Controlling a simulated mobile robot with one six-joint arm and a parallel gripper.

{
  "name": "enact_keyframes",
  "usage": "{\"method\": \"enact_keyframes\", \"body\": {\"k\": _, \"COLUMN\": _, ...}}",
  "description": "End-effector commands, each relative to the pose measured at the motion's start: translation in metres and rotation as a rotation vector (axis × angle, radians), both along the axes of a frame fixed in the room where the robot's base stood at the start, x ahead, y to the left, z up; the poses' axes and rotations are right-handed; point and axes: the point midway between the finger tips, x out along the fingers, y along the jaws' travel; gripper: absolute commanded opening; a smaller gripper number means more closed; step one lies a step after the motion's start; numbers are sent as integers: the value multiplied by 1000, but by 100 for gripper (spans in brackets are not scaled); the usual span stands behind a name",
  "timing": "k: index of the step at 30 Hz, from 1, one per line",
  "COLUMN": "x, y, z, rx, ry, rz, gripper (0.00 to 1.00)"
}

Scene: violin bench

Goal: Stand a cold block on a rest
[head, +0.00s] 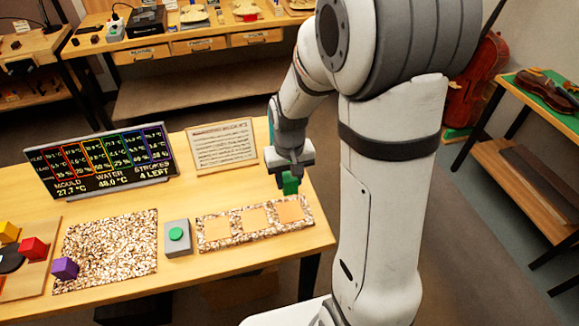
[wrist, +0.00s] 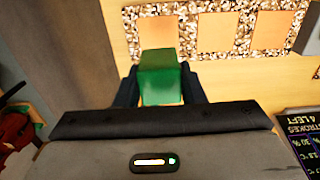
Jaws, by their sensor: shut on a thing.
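My gripper (head: 289,182) is shut on a green block (head: 290,185) and holds it above the table behind the right end of a speckled strip. In the wrist view the green block (wrist: 161,78) sits between both fingers. The strip (head: 254,232) carries three plain orange-tan squares, with nothing standing on them. It also shows in the wrist view (wrist: 187,33). A purple block (head: 65,268) stands by the left edge of a larger speckled mat (head: 110,245). Which places are the rests is not labelled.
A grey box with a green button (head: 176,233) stands between the mat and the strip. A display board (head: 103,163) reads mould 27.7 °C, water 48.0 °C, strokes 4 left. A text card (head: 222,147) leans behind. Violins (head: 548,88) lie on a side bench at right.

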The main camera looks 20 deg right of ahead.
Motion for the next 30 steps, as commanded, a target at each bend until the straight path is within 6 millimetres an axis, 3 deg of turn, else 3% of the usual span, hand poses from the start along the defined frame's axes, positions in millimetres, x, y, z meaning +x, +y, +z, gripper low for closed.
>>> {"method": "enact_keyframes", "body": {"k": 14, "x": -1, "y": -3, "z": -9, "rx": 0, "ry": 0, "rz": -9, "gripper": 14}}
{"method": "enact_keyframes", "body": {"k": 30, "x": -1, "y": -3, "z": -77, "rx": 0, "ry": 0, "rz": -9, "gripper": 14}}
